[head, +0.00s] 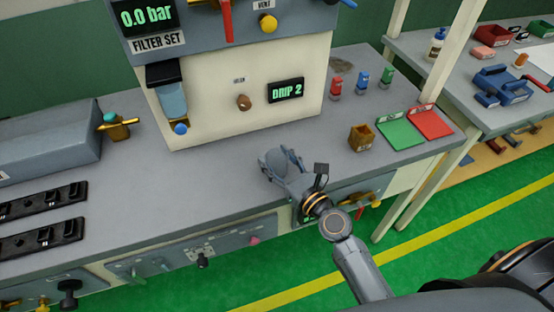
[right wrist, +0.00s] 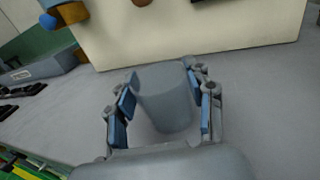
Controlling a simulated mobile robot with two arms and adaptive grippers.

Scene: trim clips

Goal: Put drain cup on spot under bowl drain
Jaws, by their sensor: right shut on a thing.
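My right gripper (head: 283,161) is shut on a grey drain cup (right wrist: 166,98), whose sides lie between its blue finger pads in the right wrist view. In the head view the gripper is over the bench's front part, right of and nearer than the filter bowl; the cup is hard to tell from the fingers there. The bluish bowl (head: 172,100) with a black top hangs on the cream panel. Its blue drain (head: 181,128) is at the bottom, just above the bench. I cannot make out a marked spot beneath it. My left gripper is not in view.
The grey bench top (head: 225,185) is clear between my right gripper and the panel. A brass valve (head: 116,127) stands left of the bowl. A small brown box (head: 361,137), green tray (head: 401,133) and red tray (head: 432,122) are at the right. Black rails (head: 42,235) lie front left.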

